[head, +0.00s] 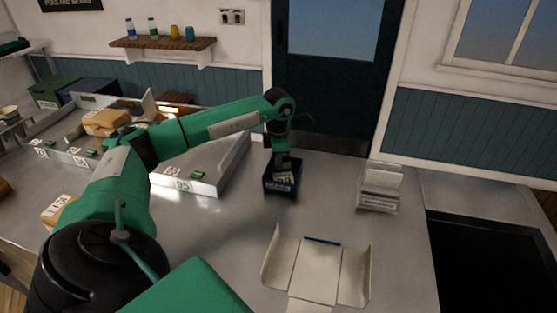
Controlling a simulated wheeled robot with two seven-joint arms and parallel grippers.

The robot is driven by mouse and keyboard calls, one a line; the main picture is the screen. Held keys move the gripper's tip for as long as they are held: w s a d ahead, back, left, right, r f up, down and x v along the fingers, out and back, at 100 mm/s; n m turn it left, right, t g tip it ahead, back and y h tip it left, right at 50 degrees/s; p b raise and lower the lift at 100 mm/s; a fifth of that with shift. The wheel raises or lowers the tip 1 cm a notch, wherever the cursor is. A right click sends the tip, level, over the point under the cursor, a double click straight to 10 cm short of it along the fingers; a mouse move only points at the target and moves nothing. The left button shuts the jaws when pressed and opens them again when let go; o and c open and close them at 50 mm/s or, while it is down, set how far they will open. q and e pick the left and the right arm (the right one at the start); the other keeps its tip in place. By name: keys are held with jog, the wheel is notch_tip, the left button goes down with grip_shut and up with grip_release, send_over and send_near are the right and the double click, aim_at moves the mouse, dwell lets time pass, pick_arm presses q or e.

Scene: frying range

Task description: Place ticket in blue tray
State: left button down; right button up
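A small dark tray (281,194), blackish or very dark blue, stands on the metal counter right of the middle. A white ticket with dark print (286,177) shows within the tray's rim, below my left gripper. My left gripper (283,168) points down over the tray, with its tips at the ticket. The tips are too small and dark to tell whether they are open or shut on the ticket, or whether the ticket rests on the tray floor. My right gripper is not in view.
An open cardboard box (318,270) lies on the counter in front. A white stacked holder (380,186) stands to the right, beside a dark recess (490,260). A metal divided bin (215,180) with labels and wrapped parcels (108,122) is at left. Bare counter surrounds the tray.

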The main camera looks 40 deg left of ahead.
pick_arm(q)
jog(key=shift+f, duration=0.2)
jog(key=c, duration=1.7)
grip_release()
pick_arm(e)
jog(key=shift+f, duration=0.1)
pick_arm(q)
jog(key=shift+r, duration=0.1)
jog(key=shift+r, duration=0.25)
jog(key=shift+w+r, duration=0.1)
jog(key=shift+r, duration=0.25)
notch_tip(320, 180, up, 11)
jog(key=shift+b, duration=0.85)
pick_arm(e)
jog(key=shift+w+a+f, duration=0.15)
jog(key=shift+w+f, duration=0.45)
